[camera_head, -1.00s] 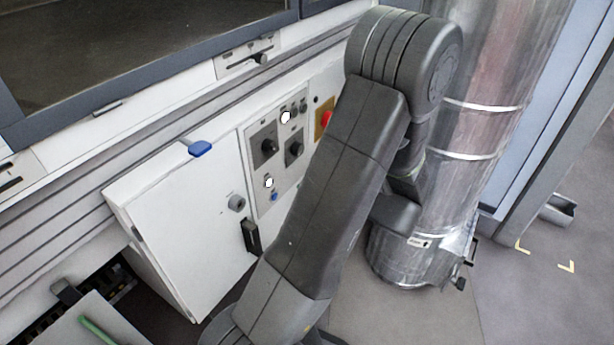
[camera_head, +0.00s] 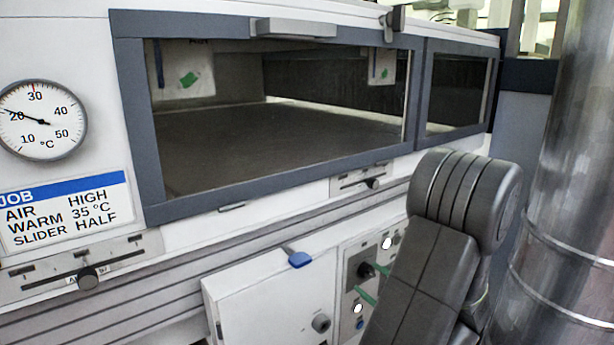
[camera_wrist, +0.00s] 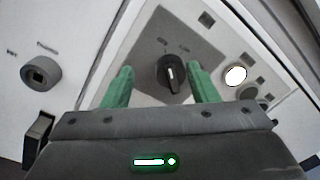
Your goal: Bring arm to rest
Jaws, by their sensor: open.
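My gripper shows in the wrist view (camera_wrist: 160,78) with two green fingers spread apart and nothing held. A black rotary knob (camera_wrist: 171,73) on the grey control panel (camera_wrist: 150,52) lies between the fingertips in that view, with gaps at both sides. In the head view the green fingertips (camera_head: 369,282) show in front of the panel by a black knob (camera_head: 366,270). My arm (camera_head: 425,285) hides the rest of the gripper and the right part of the panel. Their distance from the panel is hard to tell.
A white cabinet door (camera_head: 260,305) with a blue tab (camera_head: 300,259) is left of the panel. Above is a dark-framed window (camera_head: 150,120). A dial (camera_head: 40,118) reads about 20 °C. A job card (camera_head: 68,213) and slider (camera_head: 88,278) sit below. A metal duct (camera_head: 580,190) stands right.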

